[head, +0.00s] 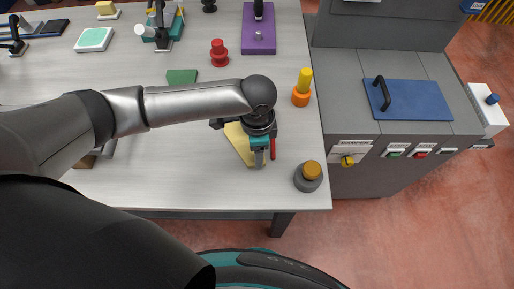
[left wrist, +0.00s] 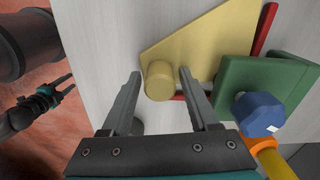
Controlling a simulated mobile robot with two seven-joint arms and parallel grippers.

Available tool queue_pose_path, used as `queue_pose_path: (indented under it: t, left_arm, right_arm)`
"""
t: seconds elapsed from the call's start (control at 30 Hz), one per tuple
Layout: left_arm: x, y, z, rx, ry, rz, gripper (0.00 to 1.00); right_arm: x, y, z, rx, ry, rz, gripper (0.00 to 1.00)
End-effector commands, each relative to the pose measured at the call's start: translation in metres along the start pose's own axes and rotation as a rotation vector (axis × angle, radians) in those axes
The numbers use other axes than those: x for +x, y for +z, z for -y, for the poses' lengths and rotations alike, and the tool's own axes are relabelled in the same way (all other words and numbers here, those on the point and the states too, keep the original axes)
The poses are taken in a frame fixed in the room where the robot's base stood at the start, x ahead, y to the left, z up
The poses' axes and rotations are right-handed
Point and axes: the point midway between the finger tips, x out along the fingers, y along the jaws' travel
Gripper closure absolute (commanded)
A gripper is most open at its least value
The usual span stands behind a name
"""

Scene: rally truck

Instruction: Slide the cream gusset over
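The cream gusset (head: 238,143) is a flat angled plate lying on the table near its front right part, partly hidden under my left arm. In the left wrist view the gusset (left wrist: 205,45) carries a round cream knob (left wrist: 158,82) at one end. My left gripper (head: 264,155) is over that end. In the left wrist view its fingers (left wrist: 160,78) are apart, one on each side of the knob, with gaps visible. My right gripper (left wrist: 62,86) shows small at the left of that view, over the floor, with its fingers apart and empty.
A red bar (head: 273,142) lies right of the gripper. A green plate (left wrist: 240,85) with a blue hexagonal knob (left wrist: 262,112) adjoins the gusset. A grey cylinder with an amber top (head: 310,176) stands at the front right corner, and an orange-yellow post (head: 302,88) behind it.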

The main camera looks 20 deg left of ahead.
Motion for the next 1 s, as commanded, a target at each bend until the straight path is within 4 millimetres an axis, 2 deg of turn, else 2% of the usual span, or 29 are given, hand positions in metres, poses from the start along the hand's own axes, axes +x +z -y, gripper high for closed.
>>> queue_pose_path:
  t: [0.07, 0.5, 0.53, 0.87, 0.9, 1.0]
  left_arm:
    - [-0.0001, 0.0, 0.0, 0.0, 0.0, 0.0, 0.49]
    - [-0.0003, 0.0001, 0.0001, 0.0, 0.0, 0.0, 0.99]
    - [-0.0003, 0.0001, 0.0002, 0.0, 0.0, 0.0, 1.0]
    - [-0.0003, 0.0001, 0.0003, 0.0, -0.001, 0.0, 1.0]
    - [-0.0003, 0.0001, 0.0003, 0.0, -0.001, 0.0, 0.58]
    - [-0.0003, 0.0001, 0.0003, 0.0, -0.001, 0.0, 0.46]
  right_arm:
    - [0.0, -0.0005, 0.0001, 0.0, 0.0, -0.001, 0.5]
    - [0.0, -0.0008, 0.0001, 0.001, 0.0, -0.001, 0.5]
    - [0.0, -0.0008, 0.0001, 0.001, 0.0, -0.001, 0.5]
    - [0.0, -0.0008, 0.0001, 0.001, 0.0, -0.001, 0.5]
    - [0.0, -0.0008, 0.0001, 0.001, 0.0, -0.001, 0.5]
    - [0.0001, -0.0008, 0.0001, 0.001, 0.0, -0.001, 0.5]
